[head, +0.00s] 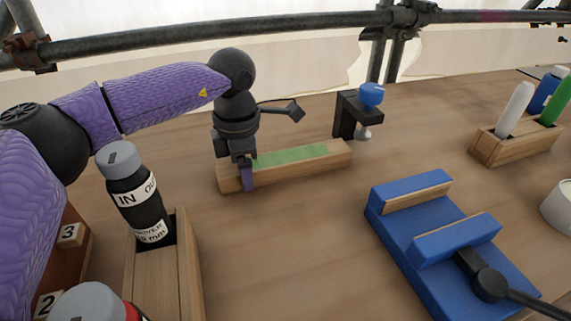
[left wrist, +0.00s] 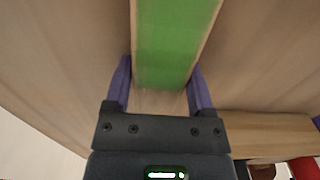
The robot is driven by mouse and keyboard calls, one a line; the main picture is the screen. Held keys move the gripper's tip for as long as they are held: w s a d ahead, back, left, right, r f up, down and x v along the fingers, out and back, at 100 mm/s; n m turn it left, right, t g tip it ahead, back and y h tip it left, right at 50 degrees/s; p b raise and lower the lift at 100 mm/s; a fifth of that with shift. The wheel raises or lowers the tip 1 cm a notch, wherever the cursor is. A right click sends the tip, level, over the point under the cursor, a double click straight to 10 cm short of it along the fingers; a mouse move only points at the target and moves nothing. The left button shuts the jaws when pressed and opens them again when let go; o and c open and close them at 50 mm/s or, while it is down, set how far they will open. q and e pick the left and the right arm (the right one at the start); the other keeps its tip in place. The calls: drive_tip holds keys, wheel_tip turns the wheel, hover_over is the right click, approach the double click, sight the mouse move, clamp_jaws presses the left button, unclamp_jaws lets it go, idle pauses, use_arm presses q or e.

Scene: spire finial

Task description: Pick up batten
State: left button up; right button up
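The batten (head: 308,158) is a light wooden bar with a green patch on top, lying on the bench in the middle of the head view. It also runs up the left wrist view (left wrist: 175,45). My left gripper (head: 246,176) points down over its left end, with a purple finger against its near face. In the left wrist view the two purple fingers (left wrist: 160,80) sit on both sides of the batten with no clear gap, so it looks shut on it. The far finger is hidden in the head view. My right gripper is not in view.
A black clamp with a blue knob (head: 371,96) stands close to the batten's right end. A blue vise (head: 425,245) is at front right. A wooden holder (head: 500,150) with markers is at far right. A black bottle (head: 133,190) stands in a wooden box under my left arm.

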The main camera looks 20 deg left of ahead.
use_arm(q)
clamp_jaws()
